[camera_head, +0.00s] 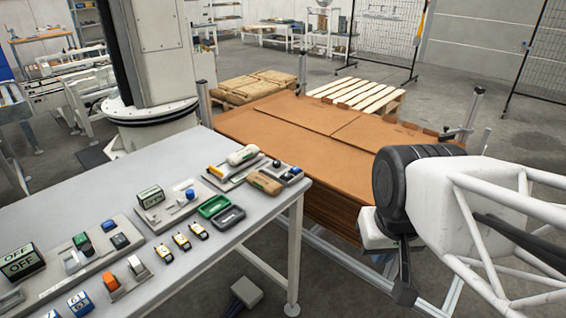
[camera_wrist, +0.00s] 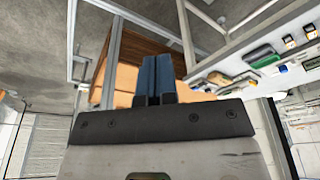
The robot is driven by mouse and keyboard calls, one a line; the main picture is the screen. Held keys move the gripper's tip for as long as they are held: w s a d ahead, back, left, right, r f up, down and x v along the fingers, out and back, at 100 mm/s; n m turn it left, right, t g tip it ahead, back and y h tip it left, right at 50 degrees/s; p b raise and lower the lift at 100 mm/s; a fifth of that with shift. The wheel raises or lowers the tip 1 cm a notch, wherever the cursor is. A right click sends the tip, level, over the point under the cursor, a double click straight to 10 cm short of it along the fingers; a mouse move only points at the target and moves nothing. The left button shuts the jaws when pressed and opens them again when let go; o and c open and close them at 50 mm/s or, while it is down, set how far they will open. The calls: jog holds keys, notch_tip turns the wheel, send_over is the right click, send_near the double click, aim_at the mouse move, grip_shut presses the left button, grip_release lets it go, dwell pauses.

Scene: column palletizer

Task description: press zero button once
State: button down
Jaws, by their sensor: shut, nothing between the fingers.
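The grey table (camera_head: 205,265) carries several control units with small buttons; no label reading zero is legible, so I cannot tell which is the zero button. My arm is right of the table, apart from the buttons.
Green and dark trays (camera_head: 228,216) and yellow-black items (camera_head: 181,241) lie on the table. A stack of brown cardboard sheets (camera_head: 325,135) stands behind, between table and arm. A wooden pallet (camera_head: 358,94) lies farther back.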

jog(key=n+t+y, duration=0.1)
jog(key=t+y, duration=0.2)
jog(key=y, duration=0.4)
send_over(288, 174)
notch_tip(288, 174, down, 7)
jog(key=shift+f, duration=0.2)
jog(key=shift+f, duration=4.25)
